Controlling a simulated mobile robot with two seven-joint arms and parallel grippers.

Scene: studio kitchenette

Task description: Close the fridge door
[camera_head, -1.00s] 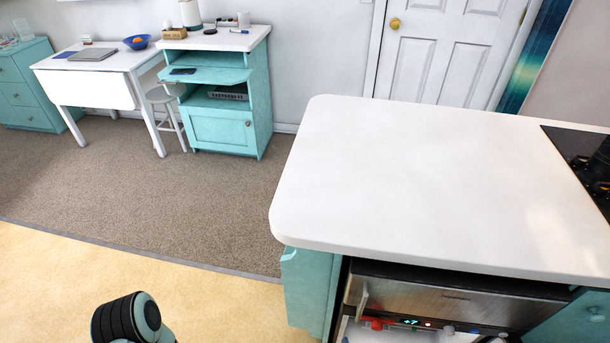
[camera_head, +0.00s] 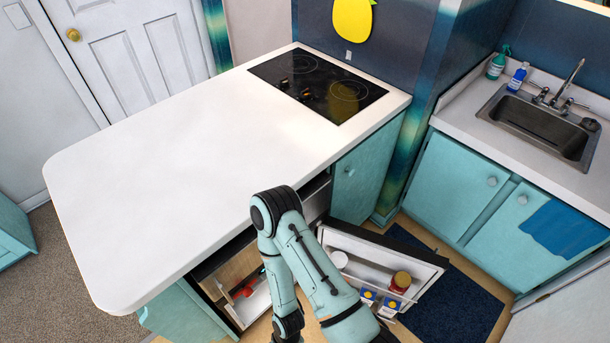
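The fridge door (camera_head: 385,243) stands wide open, swung out from under the white counter. Its inner side faces me, with a red-lidded jar (camera_head: 400,281) and blue-and-yellow cartons (camera_head: 368,296) on its shelves. The fridge (camera_head: 215,288) is built in below the counter. Part of its inside shows, with something red in it; the rest is hidden behind one of my arms. That arm bends in front of the opening and crosses the lower left part of the door. Its gripper is below the picture edge. My other gripper is not in view either.
The white counter (camera_head: 180,170) has a black cooktop (camera_head: 318,84) and is otherwise clear. A dark blue mat (camera_head: 450,295) lies on the floor right of the door. Teal sink cabinets (camera_head: 465,190) with a sink (camera_head: 540,125) stand at the right.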

